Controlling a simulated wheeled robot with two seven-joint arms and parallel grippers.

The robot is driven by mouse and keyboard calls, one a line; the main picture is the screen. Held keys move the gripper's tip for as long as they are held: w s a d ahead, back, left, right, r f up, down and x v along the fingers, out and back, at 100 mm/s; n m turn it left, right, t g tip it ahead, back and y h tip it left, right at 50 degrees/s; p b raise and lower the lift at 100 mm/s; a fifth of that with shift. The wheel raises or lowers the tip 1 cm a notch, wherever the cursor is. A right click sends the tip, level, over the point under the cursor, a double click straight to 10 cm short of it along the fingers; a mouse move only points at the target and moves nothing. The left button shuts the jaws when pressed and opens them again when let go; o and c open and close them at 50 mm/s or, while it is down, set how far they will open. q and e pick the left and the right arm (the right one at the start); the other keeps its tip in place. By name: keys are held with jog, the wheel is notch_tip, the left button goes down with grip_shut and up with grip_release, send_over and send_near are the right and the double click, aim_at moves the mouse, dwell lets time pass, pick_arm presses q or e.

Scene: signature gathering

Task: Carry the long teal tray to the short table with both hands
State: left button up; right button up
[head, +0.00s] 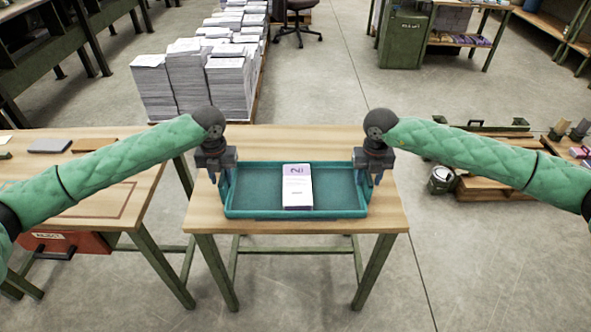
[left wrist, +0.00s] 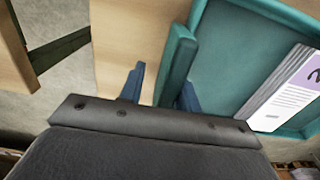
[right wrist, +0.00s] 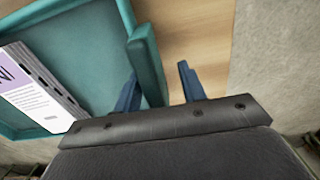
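The long teal tray (head: 338,190) sits on a small wooden-topped table (head: 300,143) with green legs. A stack of printed sheets (head: 297,188) lies in its middle. My left gripper (head: 222,184) is at the tray's left end, fingers pointing down. In the left wrist view its open fingers (left wrist: 160,92) stand either side of the raised end piece, with a gap on the outer side. My right gripper (head: 371,178) is at the right end. In the right wrist view its open fingers (right wrist: 158,92) likewise straddle the end piece, with a gap outside.
Another wooden table (head: 90,200) stands close on the left, with a red box (head: 65,242) under it. Tall paper stacks (head: 190,80) stand behind. A pallet (head: 495,185) and a metal can (head: 441,180) are on the floor at right. Bare floor lies at front right.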

pick_arm(q)
jog(key=shift+s+d, duration=0.1)
jog(key=shift+d, duration=0.15)
pick_arm(e)
jog(key=shift+a+r, duration=0.1)
jog(key=shift+a, duration=0.1)
pick_arm(q)
jog(key=shift+r, duration=0.6)
pick_arm(e)
jog(key=shift+a, duration=0.1)
pick_arm(q)
notch_tip(320, 180, up, 11)
jog(key=shift+f, duration=0.15)
pick_arm(e)
jog(key=shift+s, duration=0.1)
notch_tip(320, 180, up, 12)
jog(key=shift+r, duration=0.1)
